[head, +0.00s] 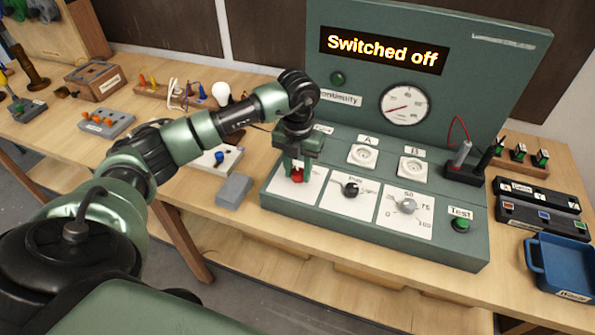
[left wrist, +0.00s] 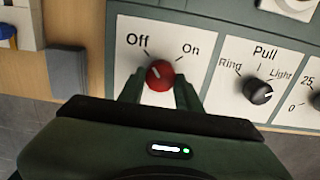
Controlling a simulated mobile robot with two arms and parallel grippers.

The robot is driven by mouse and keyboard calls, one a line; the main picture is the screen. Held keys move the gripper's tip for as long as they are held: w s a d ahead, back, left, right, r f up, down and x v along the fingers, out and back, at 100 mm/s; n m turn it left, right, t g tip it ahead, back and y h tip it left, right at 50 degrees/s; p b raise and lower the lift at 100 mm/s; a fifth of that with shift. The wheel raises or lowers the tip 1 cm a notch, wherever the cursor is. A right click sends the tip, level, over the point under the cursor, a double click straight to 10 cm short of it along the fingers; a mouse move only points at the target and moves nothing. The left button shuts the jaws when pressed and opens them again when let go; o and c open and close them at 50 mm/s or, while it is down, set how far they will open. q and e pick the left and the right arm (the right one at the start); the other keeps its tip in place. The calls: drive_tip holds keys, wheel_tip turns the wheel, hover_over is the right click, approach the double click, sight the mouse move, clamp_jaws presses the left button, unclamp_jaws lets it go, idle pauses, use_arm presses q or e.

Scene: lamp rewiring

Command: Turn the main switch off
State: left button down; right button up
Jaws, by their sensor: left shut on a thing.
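The main switch is a red knob (left wrist: 160,76) on a white plate marked Off and On. In the left wrist view its white pointer line leans toward Off. The knob also shows in the head view (head: 297,175) at the left of the green test panel (head: 375,222). The panel's display (head: 383,50) reads "Switched off". My left gripper (head: 297,172) points down over the knob, its two fingers on either side, shut on it. In the left wrist view the fingers (left wrist: 159,88) flank the knob. My right gripper is not in view.
Beside the switch are a black Pull knob (head: 351,188), a grey dial (head: 407,206) and a green Test button (head: 461,224). Sockets A (head: 363,155) and B (head: 412,168) lie behind. A grey block (head: 234,190) sits left of the panel; a blue bin (head: 562,265) stands at right.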

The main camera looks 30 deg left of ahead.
sight(298, 172)
use_arm(q)
drive_tip(key=shift+w+r+n, duration=0.1)
drive_tip(key=shift+r+n, duration=0.05)
drive_tip(key=shift+n, duration=0.45)
drive_tip(key=c, duration=1)
unclamp_jaws()
wheel_tip(298, 172, up, 7)
drive_tip(key=shift+f+b, duration=0.1)
drive_tip(key=shift+b, duration=1.05)
drive_tip(key=shift+r, duration=0.5)
